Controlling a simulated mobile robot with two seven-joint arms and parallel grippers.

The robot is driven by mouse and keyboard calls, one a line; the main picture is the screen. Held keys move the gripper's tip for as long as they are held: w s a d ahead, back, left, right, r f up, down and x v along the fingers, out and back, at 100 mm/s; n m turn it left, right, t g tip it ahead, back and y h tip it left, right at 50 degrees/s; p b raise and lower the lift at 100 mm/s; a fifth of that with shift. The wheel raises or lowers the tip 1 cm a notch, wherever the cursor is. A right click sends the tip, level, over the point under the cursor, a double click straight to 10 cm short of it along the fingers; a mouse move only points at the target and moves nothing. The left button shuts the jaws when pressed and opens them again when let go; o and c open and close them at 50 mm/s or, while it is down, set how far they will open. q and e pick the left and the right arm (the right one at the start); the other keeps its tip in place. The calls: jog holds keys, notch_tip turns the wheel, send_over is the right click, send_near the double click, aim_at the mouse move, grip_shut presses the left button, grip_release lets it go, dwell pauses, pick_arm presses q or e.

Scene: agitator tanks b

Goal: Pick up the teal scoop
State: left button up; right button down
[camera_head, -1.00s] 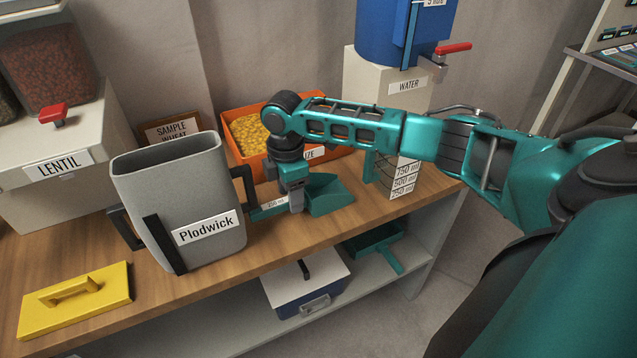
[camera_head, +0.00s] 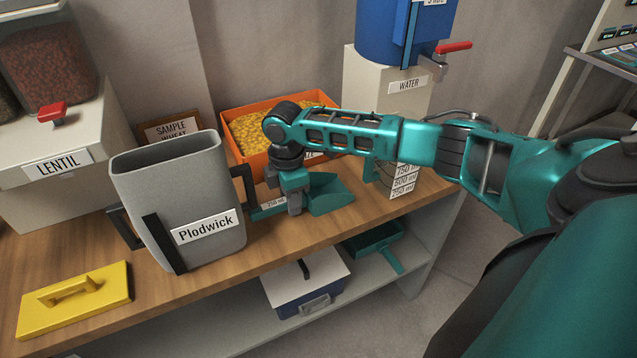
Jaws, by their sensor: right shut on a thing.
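The teal scoop (camera_head: 331,194) lies on the wooden bench top, its open pan to the right. Its handle (camera_head: 267,207), with a small white label, points left toward the grey container. My right gripper (camera_head: 293,205) points down over the scoop and is shut on it where handle and pan meet. The fingertips are partly hidden by the gripper body. I cannot tell a gap between the scoop and the bench. My left gripper is not in view.
A grey Plodwick container (camera_head: 187,196) stands just left of the scoop. An orange bin (camera_head: 256,161) of yellow grain is behind. A yellow float (camera_head: 76,299) lies front left.

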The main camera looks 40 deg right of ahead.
jog(key=shift+r, duration=0.1)
dwell(0.4)
jog(key=s+a+p, duration=0.1)
jog(key=s+a, duration=0.3)
jog(key=s, duration=1.3)
jog(key=shift+s, duration=0.25)
jog(key=shift+a, duration=0.1)
jog(key=c, duration=1.4)
grip_release()
grip_shut()
